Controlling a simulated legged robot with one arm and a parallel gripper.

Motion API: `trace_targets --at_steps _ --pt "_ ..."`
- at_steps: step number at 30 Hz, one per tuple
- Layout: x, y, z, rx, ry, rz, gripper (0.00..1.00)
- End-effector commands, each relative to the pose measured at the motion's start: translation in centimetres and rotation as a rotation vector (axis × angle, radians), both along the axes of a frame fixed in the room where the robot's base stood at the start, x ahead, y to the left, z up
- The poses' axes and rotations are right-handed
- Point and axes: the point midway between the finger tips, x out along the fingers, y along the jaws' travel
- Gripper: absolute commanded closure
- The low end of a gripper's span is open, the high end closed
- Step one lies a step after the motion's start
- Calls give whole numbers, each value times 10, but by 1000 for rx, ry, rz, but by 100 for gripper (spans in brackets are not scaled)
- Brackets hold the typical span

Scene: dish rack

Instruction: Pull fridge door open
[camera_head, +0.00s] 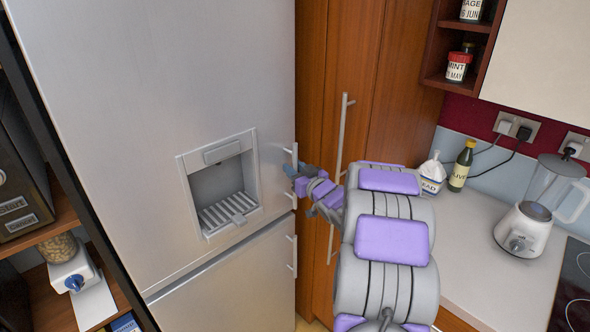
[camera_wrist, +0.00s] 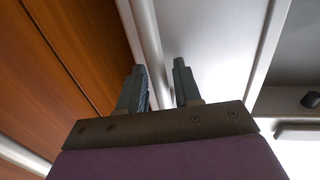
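The fridge is tall and silver-grey, with its upper door (camera_head: 130,90) closed and a dispenser recess (camera_head: 218,188) in it. A vertical bar handle (camera_head: 293,157) is at the door's right edge. My gripper (camera_head: 294,177) is at this handle and hides part of it. In the wrist view my gripper (camera_wrist: 160,85) has its two fingers apart. The pale handle bar (camera_wrist: 148,45) runs into the gap between them, closer to the left finger. I cannot tell if a finger touches it. The door face (camera_wrist: 215,40) is right of the bar.
The lower fridge door (camera_head: 230,285) is closed and has its own handle (camera_head: 291,256). A wooden cabinet (camera_head: 385,60) with a long bar handle (camera_head: 342,135) stands right of the fridge. The counter (camera_head: 475,235) holds a bottle (camera_head: 461,168) and a blender (camera_head: 524,230). Shelves stand at left.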

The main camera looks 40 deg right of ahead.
Motion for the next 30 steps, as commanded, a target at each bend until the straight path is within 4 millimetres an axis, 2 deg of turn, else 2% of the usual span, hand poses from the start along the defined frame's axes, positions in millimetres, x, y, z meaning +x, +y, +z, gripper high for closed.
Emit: trace_targets --at_steps 1,10,30 --pt "0 0 0 0 0 0 72" --pt "0 -1 0 0 0 -1 100" --pt "1 1 0 1 -1 -8 100"
